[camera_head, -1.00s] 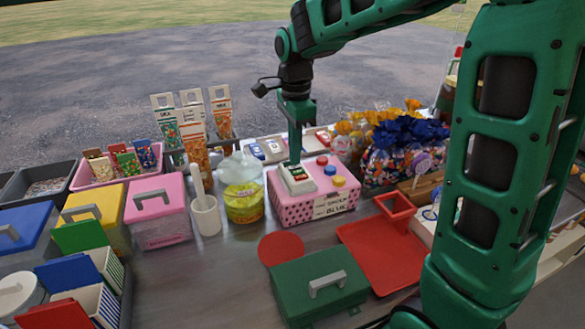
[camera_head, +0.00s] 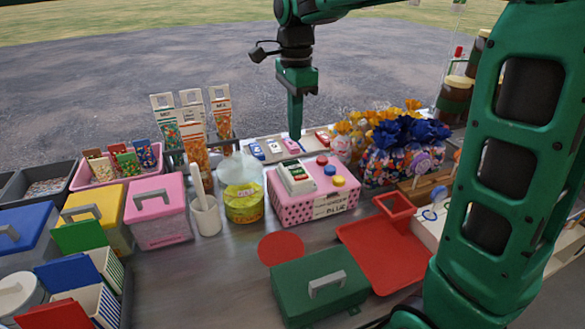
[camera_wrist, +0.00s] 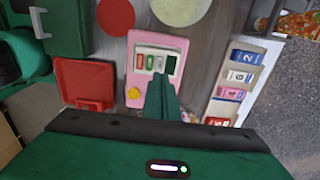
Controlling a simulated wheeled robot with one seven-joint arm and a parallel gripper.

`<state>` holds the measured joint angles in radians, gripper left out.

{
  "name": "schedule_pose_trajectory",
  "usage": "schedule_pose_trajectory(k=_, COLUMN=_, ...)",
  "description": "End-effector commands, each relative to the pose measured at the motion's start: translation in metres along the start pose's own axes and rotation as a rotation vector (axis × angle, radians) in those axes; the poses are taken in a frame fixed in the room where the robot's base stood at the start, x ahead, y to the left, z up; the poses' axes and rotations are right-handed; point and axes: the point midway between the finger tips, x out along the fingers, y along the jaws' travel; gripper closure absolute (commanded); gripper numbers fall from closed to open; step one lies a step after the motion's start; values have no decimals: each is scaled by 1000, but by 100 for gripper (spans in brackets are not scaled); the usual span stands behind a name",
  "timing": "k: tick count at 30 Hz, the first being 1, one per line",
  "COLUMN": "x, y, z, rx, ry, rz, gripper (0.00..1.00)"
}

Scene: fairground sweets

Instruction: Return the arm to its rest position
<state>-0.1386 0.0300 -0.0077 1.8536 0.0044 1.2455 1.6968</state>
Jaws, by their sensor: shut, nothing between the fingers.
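My green gripper (camera_head: 296,132) points straight down above the back of the pink dotted box (camera_head: 318,208), with its fingers together and nothing between them. It is clear of the box. The box carries a small white-framed unit (camera_head: 297,178) and red, blue and yellow buttons on its top. In the wrist view the closed fingers (camera_wrist: 161,82) lie in front of the pink box (camera_wrist: 135,77), hiding part of its top.
A tray of small cards (camera_head: 262,151) lies behind the box. Bagged sweets (camera_head: 385,165) stand to the right. A yellow-green tub (camera_head: 244,204), a white mortar (camera_head: 206,216) and a pink-lidded bin (camera_head: 158,212) stand left. A green case (camera_head: 300,292) and red tray (camera_head: 378,255) are in front.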

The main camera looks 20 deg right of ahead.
Motion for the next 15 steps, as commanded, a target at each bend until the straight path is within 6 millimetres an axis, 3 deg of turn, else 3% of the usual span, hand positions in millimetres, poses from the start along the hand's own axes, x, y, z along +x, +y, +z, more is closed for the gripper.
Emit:
schedule_pose_trajectory(k=10, x=0, y=1, z=-2, rx=-4, ry=0, rz=0, gripper=100)
schedule_pose_trajectory(k=15, x=4, y=23, z=-30, rx=-78, ry=5, rz=-1, gripper=100)
